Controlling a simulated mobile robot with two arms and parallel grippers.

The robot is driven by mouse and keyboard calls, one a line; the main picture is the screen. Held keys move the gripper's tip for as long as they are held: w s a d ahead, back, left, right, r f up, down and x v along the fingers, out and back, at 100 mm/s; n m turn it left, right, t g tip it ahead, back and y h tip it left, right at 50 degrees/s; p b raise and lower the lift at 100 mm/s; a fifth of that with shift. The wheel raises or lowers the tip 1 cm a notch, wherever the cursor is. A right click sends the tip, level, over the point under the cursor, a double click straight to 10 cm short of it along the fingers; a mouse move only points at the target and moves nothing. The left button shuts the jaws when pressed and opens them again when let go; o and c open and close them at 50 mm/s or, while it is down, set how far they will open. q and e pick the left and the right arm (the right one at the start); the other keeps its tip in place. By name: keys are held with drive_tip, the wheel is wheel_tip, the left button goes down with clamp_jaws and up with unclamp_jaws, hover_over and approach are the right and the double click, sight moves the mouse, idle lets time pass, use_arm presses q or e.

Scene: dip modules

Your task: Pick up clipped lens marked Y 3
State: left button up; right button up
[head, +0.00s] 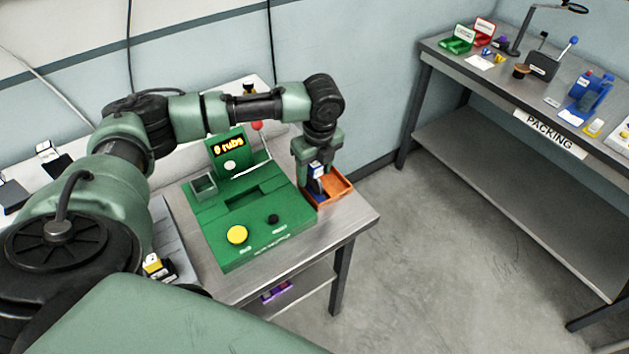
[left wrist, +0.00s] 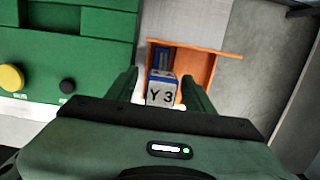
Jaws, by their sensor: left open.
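The clipped lens marked Y 3 (left wrist: 162,93) shows in the left wrist view as a small block with a pale face bearing "Y 3" and a blue part behind it. It is at the orange tray (left wrist: 209,62), between the two fingers of my left gripper (left wrist: 161,88). The fingers are open, one on each side of it, with a gap visible at least on the right. In the head view, my left gripper (head: 318,184) points down over the orange tray (head: 341,188), and the white and blue lens shows only partly there. My right gripper is not in view.
A green machine (head: 245,215) with a "0 rubs" display, a yellow button (head: 237,234) and a red-knobbed lever (head: 257,126) stands just left of the tray. The metal table (head: 345,218) ends close to the tray's right. A packing bench (head: 480,75) stands at the right.

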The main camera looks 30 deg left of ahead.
use_arm(q)
clamp_jaws()
drive_tip(key=shift+r, duration=0.1)
